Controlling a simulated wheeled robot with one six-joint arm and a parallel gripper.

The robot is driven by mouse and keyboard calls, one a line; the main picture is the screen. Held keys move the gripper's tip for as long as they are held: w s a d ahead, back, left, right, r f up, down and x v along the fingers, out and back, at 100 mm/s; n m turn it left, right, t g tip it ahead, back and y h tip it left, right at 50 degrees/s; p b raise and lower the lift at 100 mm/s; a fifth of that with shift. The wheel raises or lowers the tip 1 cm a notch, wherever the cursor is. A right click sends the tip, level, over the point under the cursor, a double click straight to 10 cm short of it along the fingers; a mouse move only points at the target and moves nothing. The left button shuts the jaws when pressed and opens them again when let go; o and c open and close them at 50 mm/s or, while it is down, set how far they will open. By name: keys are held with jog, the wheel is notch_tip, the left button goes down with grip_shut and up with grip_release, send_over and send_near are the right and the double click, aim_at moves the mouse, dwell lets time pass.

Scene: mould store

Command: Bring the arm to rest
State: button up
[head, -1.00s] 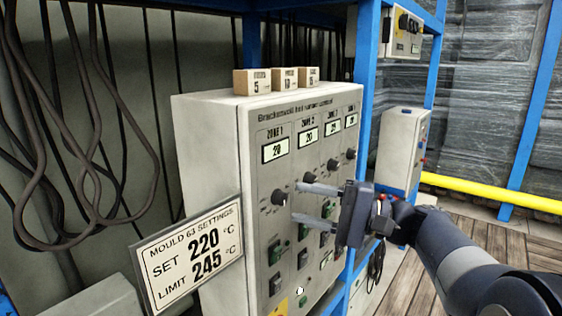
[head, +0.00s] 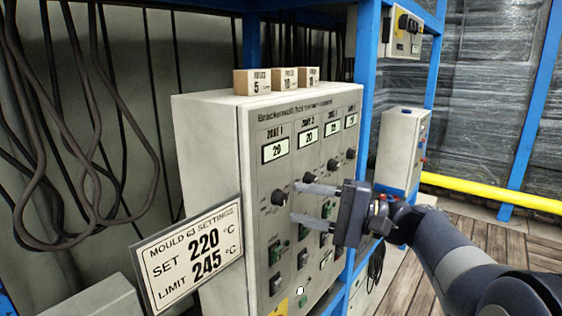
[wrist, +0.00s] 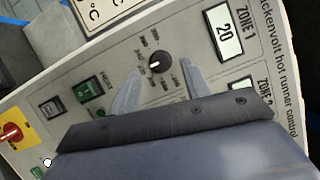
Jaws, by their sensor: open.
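My gripper (head: 306,202) is in front of the hot runner control cabinet (head: 210,180), with its two fingers apart and nothing between them. In the head view the fingertips point left towards the zone 1 knob (head: 278,198). In the wrist view the two fingers (wrist: 158,88) stand on either side of the zone 1 knob (wrist: 159,63), and I cannot tell whether they touch the panel. My arm (head: 460,262) reaches in from the lower right. The zone 1 display (head: 275,149) reads 20.
A settings sign (head: 190,255) gives set 220 and limit 245. Small boxes (head: 258,82) stand on the cabinet. A blue rack post (head: 365,90) is just right of the cabinet. A yellow rail (head: 490,192) runs behind my arm. Cables (head: 75,110) hang at the left.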

aim_at(284, 199)
jog(key=x, duration=0.2)
jog(key=shift+w+a, duration=0.1)
jog(key=shift+a, duration=0.3)
jog(key=n, duration=0.1)
jog(key=n+h, duration=0.1)
jog(key=n, duration=0.1)
jog(key=shift+d+r+b, duration=0.15)
jog(key=shift+d+b, duration=0.05)
jog(key=shift+b, duration=0.15)
jog(key=n+h, duration=0.1)
jog(key=n, duration=0.1)
jog(key=n+h, duration=0.1)
jog(key=n+b, duration=0.1)
jog(key=n, duration=0.1)
jog(key=shift+a+r+n+h, duration=0.1)
jog(key=shift+r+n+h, duration=0.2)
jog(key=shift+h, duration=0.1)
jog(key=n, duration=0.1)
jog(key=n+t+h, duration=0.1)
jog(key=n, duration=0.1)
jog(key=n+h, duration=0.1)
jog(key=shift+s+a+r, duration=0.15)
jog(key=shift+s, duration=0.15)
jog(key=n+t, duration=0.1)
jog(key=n+t+h, duration=0.1)
jog(key=n, duration=0.1)
jog(key=shift+s+a+n+h, duration=0.1)
jog(key=shift+n+h, duration=0.2)
